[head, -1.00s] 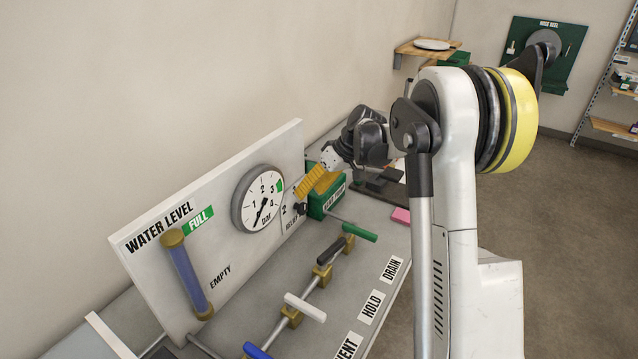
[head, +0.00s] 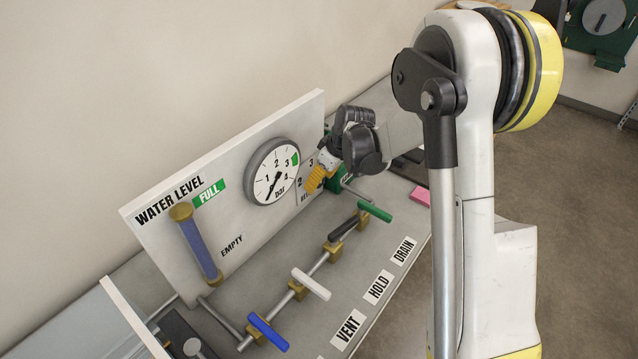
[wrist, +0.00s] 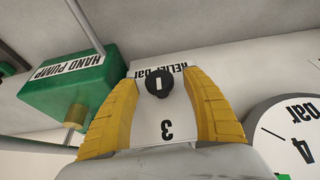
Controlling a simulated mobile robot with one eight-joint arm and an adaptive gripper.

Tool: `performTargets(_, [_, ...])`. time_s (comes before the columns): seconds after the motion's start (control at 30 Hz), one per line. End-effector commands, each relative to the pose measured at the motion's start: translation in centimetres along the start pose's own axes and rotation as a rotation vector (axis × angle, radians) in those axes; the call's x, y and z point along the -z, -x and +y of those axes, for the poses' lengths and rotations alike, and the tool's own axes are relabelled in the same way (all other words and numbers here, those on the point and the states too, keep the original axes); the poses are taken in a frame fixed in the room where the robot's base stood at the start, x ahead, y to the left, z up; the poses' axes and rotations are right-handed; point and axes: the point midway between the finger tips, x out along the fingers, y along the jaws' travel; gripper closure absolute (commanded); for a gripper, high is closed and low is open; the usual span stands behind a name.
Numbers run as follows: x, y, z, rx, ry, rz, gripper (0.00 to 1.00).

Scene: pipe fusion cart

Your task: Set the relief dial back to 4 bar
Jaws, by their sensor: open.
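The relief dial's black knob (wrist: 158,84) with a short white mark shows in the wrist view, on a white plate (wrist: 166,115) lettered "RELIEF bar". The mark lines up roughly with the numeral 3; I cannot tell which end points. No 4 of this dial's scale is visible. My gripper (wrist: 160,77) is open, with one yellow finger on each side of the knob; contact is not clear. In the head view my gripper (head: 315,180) is at the panel's right end and hides the knob, with a 2 and a 3 showing beside it.
The round pressure gauge (head: 272,171) is just left of my gripper and shows beside a finger in the wrist view (wrist: 292,140). The green hand pump box (wrist: 75,85) is close on the other side. Valve handles, including a white one (head: 311,284), line the bench below.

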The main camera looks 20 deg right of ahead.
Motion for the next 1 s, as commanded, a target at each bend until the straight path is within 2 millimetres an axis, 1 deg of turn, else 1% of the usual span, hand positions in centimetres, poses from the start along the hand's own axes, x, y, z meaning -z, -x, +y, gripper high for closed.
performTargets(0.03, [-0.01, -0.45, 0.01, 0.0, 0.0, 0.0, 0.43])
performTargets(0.1, [-0.01, -0.74, 0.01, 0.0, 0.0, 0.0, 0.43])
performTargets(0.37, [0.0, -0.8, 0.0, 0.0, 0.0, 0.0, 0.43])
performTargets(0.4, [0.0, -0.8, 0.0, 0.0, 0.0, 0.0, 0.51])
performTargets(0.47, [0.0, -0.79, 0.0, 0.0, 0.0, 0.0, 0.69])
performTargets(0.5, [0.0, -0.79, 0.0, 0.0, 0.0, 0.0, 0.82])
performTargets(0.57, [0.0, -0.79, 0.0, 0.0, 0.0, 0.0, 0.99])
performTargets(0.83, [-0.03, -0.81, 0.04, 0.015, -0.007, -0.001, 0.99])
performTargets(1.0, [-0.07, -0.86, 0.11, 0.072, -0.032, 0.0, 0.99])
